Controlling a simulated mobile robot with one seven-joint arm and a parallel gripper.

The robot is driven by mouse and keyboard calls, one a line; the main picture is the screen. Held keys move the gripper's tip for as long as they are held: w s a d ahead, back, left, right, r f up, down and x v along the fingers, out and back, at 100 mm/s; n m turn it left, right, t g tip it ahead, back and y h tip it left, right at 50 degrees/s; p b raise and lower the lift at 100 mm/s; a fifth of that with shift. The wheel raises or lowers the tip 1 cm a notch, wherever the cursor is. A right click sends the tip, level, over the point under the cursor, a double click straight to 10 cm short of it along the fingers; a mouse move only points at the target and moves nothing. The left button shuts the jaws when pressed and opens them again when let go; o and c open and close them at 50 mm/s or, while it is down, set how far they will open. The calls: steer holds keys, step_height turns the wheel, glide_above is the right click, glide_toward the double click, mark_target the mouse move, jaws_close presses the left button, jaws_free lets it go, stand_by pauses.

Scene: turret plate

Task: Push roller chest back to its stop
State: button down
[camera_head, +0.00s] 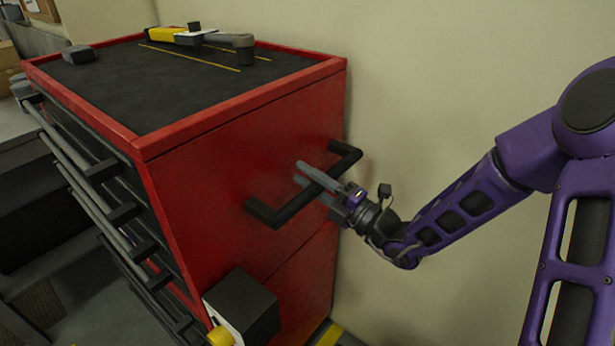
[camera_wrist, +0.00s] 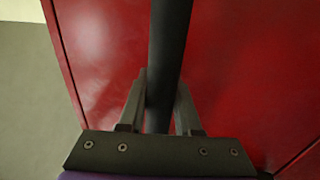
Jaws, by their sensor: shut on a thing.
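The red roller chest (camera_head: 240,165) stands against the pale wall, with a dark top and drawers with long bar handles on its left face. A black push handle (camera_head: 290,208) sticks out from its side panel. My gripper (camera_head: 315,178) is shut on this handle, with one finger on each side of the bar. In the wrist view the handle bar (camera_wrist: 168,60) runs between the two fingers (camera_wrist: 160,105), in front of the red panel (camera_wrist: 240,80). The chest's wheels and its stop are out of view.
A yellow and black tool (camera_head: 195,36) and a small dark block (camera_head: 79,54) lie on the chest top. A dark box (camera_head: 243,305) with a yellow knob sits low on the side panel. The wall (camera_head: 430,90) is close behind my gripper. Yellow-black floor marking (camera_head: 330,335) shows at the bottom.

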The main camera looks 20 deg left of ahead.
stand_by(0.4)
steer(key=shift+w+a+r+p, duration=0.15)
steer(key=shift+a+r+p, duration=0.2)
steer(key=shift+a+p, duration=0.35)
steer(key=shift+w+a+f, duration=0.25)
steer(key=shift+a, duration=0.25)
steer(key=c, duration=0.6)
jaws_free()
steer(key=shift+f, duration=0.1)
steer(key=shift+d+f+p, duration=0.1)
steer(key=shift+d+p, duration=0.1)
steer(key=shift+p, duration=0.1)
steer(key=shift+s+d, duration=0.1)
steer(key=shift+d, duration=0.2)
steer(key=p+v, duration=0.1)
steer(key=v, duration=1.5)
steer(key=shift+s+d, duration=0.25)
